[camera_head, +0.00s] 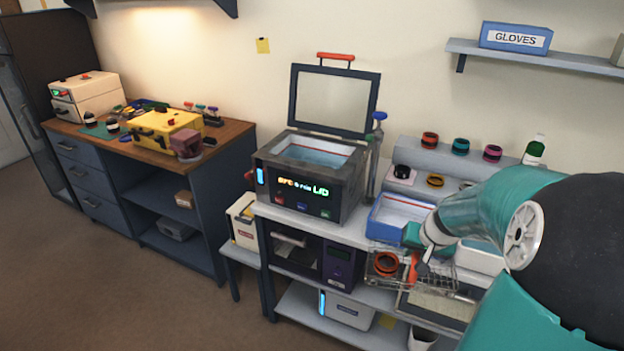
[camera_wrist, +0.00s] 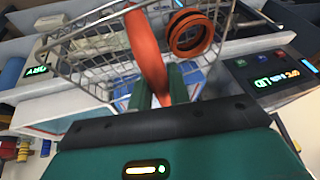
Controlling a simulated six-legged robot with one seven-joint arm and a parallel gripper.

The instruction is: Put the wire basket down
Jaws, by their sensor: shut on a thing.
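The wire basket (camera_head: 445,283) hangs in front of the shelving unit, below the blue-edged tray, in the head view. In the wrist view its wire wall (camera_wrist: 82,58) fills the upper middle. An orange ring (camera_wrist: 192,33) lies in the basket and also shows in the head view (camera_head: 386,264). My gripper (camera_wrist: 165,88) is shut on the basket's orange handle (camera_wrist: 146,48). In the head view my gripper (camera_head: 418,256) is above the basket, partly covered by my arm. Whether the basket touches any surface below is hard to tell.
A cleaning tank (camera_head: 305,195) with its lid raised and liquid inside stands left of the basket. The blue-edged tray (camera_head: 380,226) lies behind it. A stepped rack (camera_head: 420,150) holds several coloured rings. A wooden-topped workbench (camera_head: 150,152) stands at the left; the floor before it is clear.

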